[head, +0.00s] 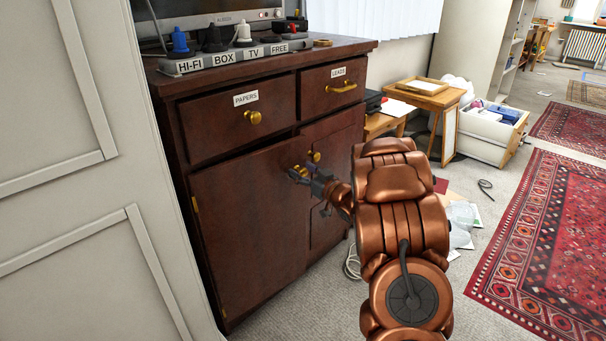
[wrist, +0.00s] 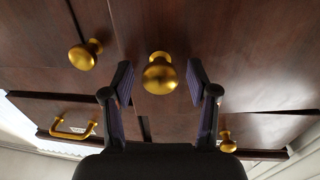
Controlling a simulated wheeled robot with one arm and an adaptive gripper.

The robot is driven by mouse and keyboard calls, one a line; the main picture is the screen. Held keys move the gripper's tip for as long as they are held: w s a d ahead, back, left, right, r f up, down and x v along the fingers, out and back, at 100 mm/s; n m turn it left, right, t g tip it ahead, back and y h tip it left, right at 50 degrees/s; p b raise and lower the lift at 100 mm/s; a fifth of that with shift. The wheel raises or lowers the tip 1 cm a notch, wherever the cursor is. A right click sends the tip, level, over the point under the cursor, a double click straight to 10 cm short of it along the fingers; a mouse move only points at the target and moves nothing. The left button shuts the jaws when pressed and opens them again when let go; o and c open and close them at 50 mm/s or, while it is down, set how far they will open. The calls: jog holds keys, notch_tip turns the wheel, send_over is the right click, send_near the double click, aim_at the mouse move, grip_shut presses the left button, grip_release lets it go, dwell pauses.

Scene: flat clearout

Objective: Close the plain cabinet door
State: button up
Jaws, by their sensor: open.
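The dark wood cabinet (head: 185,90) has two unlabelled doors below its labelled drawers. The left door (head: 245,225), hinged at its left side, stands slightly ajar, its free edge a little proud of the right door (head: 335,180). My gripper (head: 302,174) is at the left door's upper free corner. In the wrist view, which is upside down, my gripper (wrist: 160,85) is open, with one finger on each side of the left door's brass knob (wrist: 160,75). I cannot tell whether the fingers touch it. The right door's knob (wrist: 85,55) is beside them.
The PAPERS drawer (head: 237,115) and LEADS drawer (head: 333,88) sit above the doors. A power strip (head: 235,58) lies on top. A white panelled surface (head: 80,200) stands close at left. A white crate (head: 493,135) and red rugs (head: 545,230) are at right.

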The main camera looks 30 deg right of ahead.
jog(key=shift+w, duration=0.1)
grip_shut()
dwell(0.5)
